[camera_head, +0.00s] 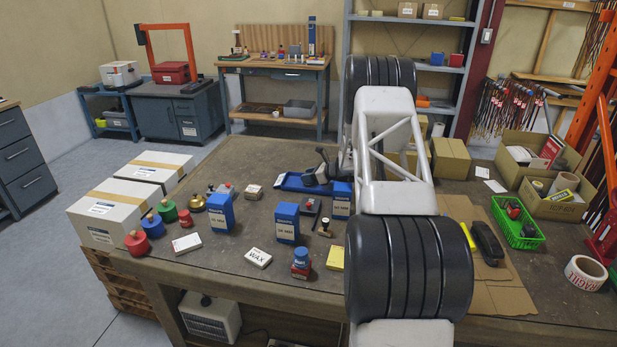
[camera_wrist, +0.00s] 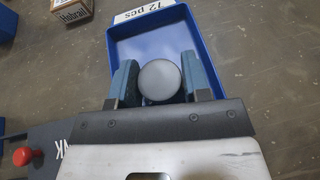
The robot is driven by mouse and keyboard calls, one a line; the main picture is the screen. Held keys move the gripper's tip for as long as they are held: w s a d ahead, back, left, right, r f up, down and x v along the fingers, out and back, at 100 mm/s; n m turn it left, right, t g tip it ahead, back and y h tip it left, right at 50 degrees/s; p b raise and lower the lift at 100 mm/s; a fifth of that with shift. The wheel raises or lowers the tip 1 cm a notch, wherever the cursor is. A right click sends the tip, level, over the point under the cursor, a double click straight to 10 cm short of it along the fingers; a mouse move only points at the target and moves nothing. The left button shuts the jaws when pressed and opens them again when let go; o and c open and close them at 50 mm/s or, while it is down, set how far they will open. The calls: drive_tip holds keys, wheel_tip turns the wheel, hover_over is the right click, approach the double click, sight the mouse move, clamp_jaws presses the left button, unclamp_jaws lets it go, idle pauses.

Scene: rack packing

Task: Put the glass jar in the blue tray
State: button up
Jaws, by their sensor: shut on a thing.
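The blue tray (camera_wrist: 208,48) lies below my gripper in the wrist view, with a white label at its far edge; its visible floor is bare. My gripper (camera_wrist: 160,88) is shut on the glass jar (camera_wrist: 159,80), of which only the round grey lid shows, between the two blue-grey fingers. The jar is over the near part of the tray in that view; its height above the floor, or whether it touches it, I cannot tell. In the head view the tray (camera_head: 287,183) is mid-table, partly behind blue boxes, with my gripper (camera_head: 321,168) at its right end.
Blue boxes (camera_head: 220,214) stand in front of the tray, one (camera_head: 341,200) close to my gripper. A small brown-and-white box (camera_wrist: 71,12) lies left of the tray. Cardboard boxes (camera_head: 450,160) stand to the right.

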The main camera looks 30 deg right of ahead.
drive_tip(key=shift+f, duration=0.1)
drive_tip(key=o, duration=1)
drive_tip(key=v, duration=1.2)
drive_tip(key=shift+d, duration=0.1)
